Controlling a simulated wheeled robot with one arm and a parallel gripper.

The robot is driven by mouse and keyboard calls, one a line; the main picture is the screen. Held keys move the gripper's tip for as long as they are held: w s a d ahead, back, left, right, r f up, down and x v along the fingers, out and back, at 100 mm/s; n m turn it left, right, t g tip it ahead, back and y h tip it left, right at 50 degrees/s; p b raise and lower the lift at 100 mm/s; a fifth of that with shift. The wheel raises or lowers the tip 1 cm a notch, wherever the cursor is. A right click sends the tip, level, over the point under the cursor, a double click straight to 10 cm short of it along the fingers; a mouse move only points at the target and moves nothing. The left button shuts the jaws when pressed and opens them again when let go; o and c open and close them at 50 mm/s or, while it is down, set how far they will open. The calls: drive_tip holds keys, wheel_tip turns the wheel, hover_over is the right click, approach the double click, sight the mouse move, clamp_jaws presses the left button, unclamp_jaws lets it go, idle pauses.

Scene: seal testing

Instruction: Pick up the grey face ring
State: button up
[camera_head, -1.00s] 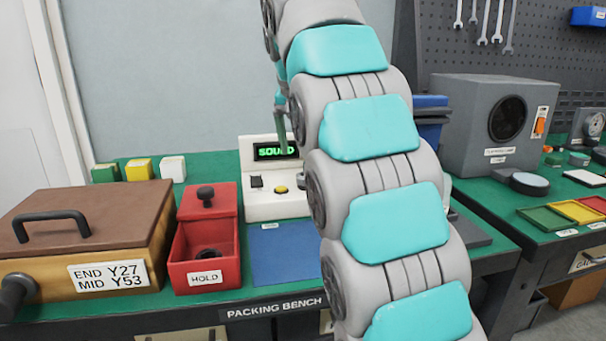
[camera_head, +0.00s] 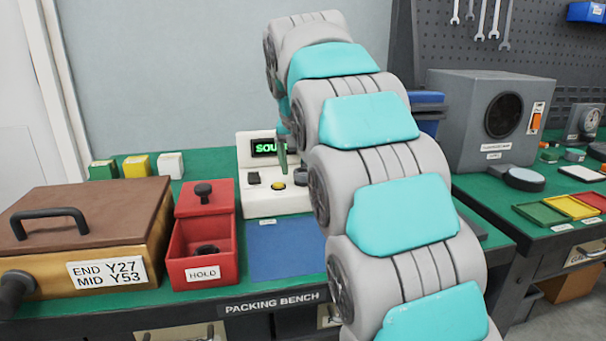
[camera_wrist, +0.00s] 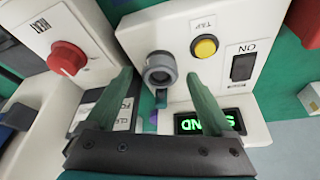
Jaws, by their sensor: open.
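The grey face ring (camera_wrist: 160,70) shows in the wrist view against the white tester with a yellow button and a green-lit display. The ring appears between the two green fingertips of my gripper (camera_wrist: 160,75), with a gap on each side. I cannot tell how far beyond the tips it lies. My gripper is open and empty. In the head view my gripper (camera_head: 283,155) points down in front of the white tester (camera_head: 262,203).
A white unit with a red knob (camera_wrist: 67,58) stands beside the tester in the wrist view. In the head view, a red HOLD box (camera_head: 204,272) with a dark piece inside, a blue mat (camera_head: 280,252) and a brown-lidded case (camera_head: 85,215) occupy the bench.

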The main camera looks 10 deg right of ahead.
clamp_jaws()
idle(0.7)
